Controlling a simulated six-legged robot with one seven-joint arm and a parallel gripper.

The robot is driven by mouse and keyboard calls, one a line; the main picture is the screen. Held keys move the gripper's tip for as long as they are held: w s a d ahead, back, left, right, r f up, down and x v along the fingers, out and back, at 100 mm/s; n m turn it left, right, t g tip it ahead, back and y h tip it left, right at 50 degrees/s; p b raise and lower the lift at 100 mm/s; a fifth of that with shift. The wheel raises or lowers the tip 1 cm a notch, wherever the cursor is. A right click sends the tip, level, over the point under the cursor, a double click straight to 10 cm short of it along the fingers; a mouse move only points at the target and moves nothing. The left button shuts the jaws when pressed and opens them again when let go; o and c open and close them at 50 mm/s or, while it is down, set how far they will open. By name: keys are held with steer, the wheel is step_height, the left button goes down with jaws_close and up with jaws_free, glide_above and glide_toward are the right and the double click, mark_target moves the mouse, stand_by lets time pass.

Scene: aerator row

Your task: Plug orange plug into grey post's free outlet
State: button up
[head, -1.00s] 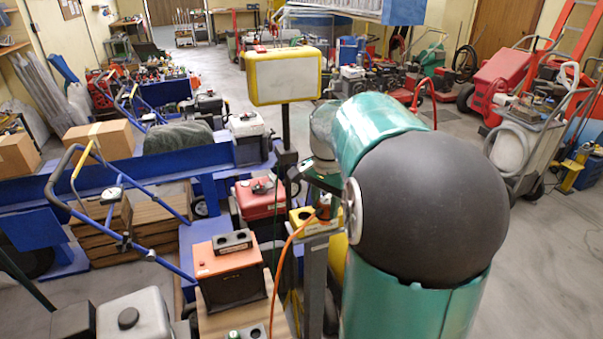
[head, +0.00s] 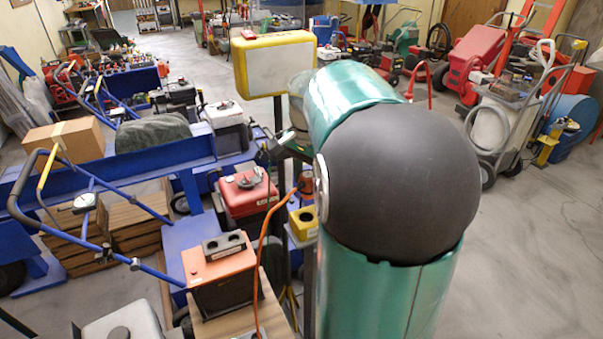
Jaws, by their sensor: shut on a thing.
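The orange plug (head: 305,184) is held by my gripper (head: 302,170), which is mostly hidden behind my arm. The plug is above the yellow outlet box (head: 302,226) on top of the grey post (head: 308,275), and looks apart from it. A dark outlet opening shows on top of the box; its right side is hidden by my arm.
An orange box (head: 212,268) with a grey two-hole block (head: 224,244) on top stands left of the post. A red engine (head: 246,198) is behind it. A yellow-framed panel (head: 275,65) stands behind my wrist. Blue handlebars (head: 100,220) reach in from the left. Open floor (head: 520,250) lies right.

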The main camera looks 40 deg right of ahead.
mark_target(306, 192)
steer(key=shift+w+f, duration=0.4)
steer(key=shift+f, duration=0.05)
steer(key=shift+s+f, duration=0.15)
steer(key=shift+s, duration=0.15)
steer(key=shift+f, duration=0.25)
steer(key=shift+w+f, duration=0.15)
steer(key=shift+f, duration=0.25)
steer(key=shift+s+f, duration=0.25)
steer(key=shift+f, duration=0.3)
steer(key=shift+w+f, duration=0.1)
steer(key=shift+f, duration=0.55)
steer(key=shift+w+a, duration=0.1)
steer(key=shift+f, duration=2.2)
